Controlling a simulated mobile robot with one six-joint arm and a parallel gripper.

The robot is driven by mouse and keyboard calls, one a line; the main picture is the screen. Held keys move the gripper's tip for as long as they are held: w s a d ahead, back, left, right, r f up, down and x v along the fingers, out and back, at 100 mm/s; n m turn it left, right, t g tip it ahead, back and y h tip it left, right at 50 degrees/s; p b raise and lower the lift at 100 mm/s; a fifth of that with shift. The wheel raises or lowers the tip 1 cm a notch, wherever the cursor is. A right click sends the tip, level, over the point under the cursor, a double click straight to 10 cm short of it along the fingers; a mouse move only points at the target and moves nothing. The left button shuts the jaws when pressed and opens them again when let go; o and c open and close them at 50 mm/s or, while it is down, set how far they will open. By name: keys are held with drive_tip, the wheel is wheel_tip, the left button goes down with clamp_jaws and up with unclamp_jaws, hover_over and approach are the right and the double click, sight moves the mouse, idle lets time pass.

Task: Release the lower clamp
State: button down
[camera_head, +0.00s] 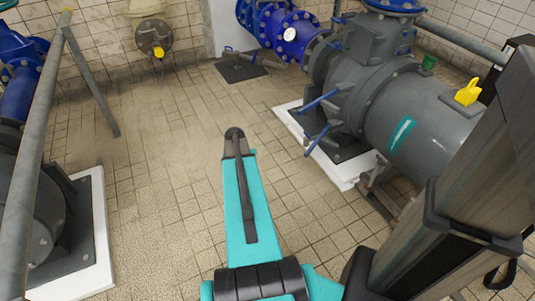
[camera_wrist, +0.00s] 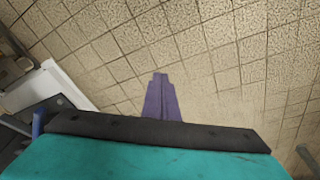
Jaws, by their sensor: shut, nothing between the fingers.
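Two blue lever handles stick out from the grey pump (camera_head: 420,105) at the right in the head view. The upper handle (camera_head: 322,101) lies above the lower handle (camera_head: 317,140), close to the white plinth. The lower handle looks like the lower clamp, but its fastening is too small to make out. My gripper (camera_wrist: 160,77) shows in the wrist view as purple fingers pressed together, with nothing between them, over bare floor tiles. In the head view my teal arm reaches over the open floor, left of the handles and apart from them.
The pump's white plinth (camera_head: 347,183) also shows at the left in the wrist view (camera_wrist: 68,88). A grey rail (camera_head: 40,120) and another pump on a white plinth (camera_head: 98,240) stand at the left. The tiled floor (camera_head: 165,160) between them is clear.

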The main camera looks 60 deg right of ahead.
drive_tip(key=w+a+f+n+g+y, duration=0.15)
drive_tip(key=a+f, duration=0.25)
drive_tip(key=a, duration=0.6)
drive_tip(key=w+a+f+n, duration=0.2)
drive_tip(key=a+f+n, duration=0.1)
drive_tip(key=a, duration=0.7)
drive_tip(key=w+a+f+n+y, duration=0.15)
drive_tip(key=a+f, duration=0.25)
drive_tip(key=a, duration=0.5)
drive_tip(key=s+a+f+n+g, duration=0.1)
drive_tip(key=s+a+n, duration=0.1)
drive_tip(key=s+a, duration=0.2)
drive_tip(key=s+a+f+n+g, duration=0.1)
drive_tip(key=s+a, duration=0.4)
drive_tip(key=a, duration=0.6)
drive_tip(key=s+a+f+n+g+h, duration=0.1)
drive_tip(key=s+a+f+n, duration=0.2)
drive_tip(key=a, duration=0.5)
drive_tip(key=shift+s+a+n, duration=0.25)
drive_tip(key=shift+s+n, duration=0.65)
drive_tip(key=shift+s, duration=0.25)
drive_tip(key=shift+d, duration=0.1)
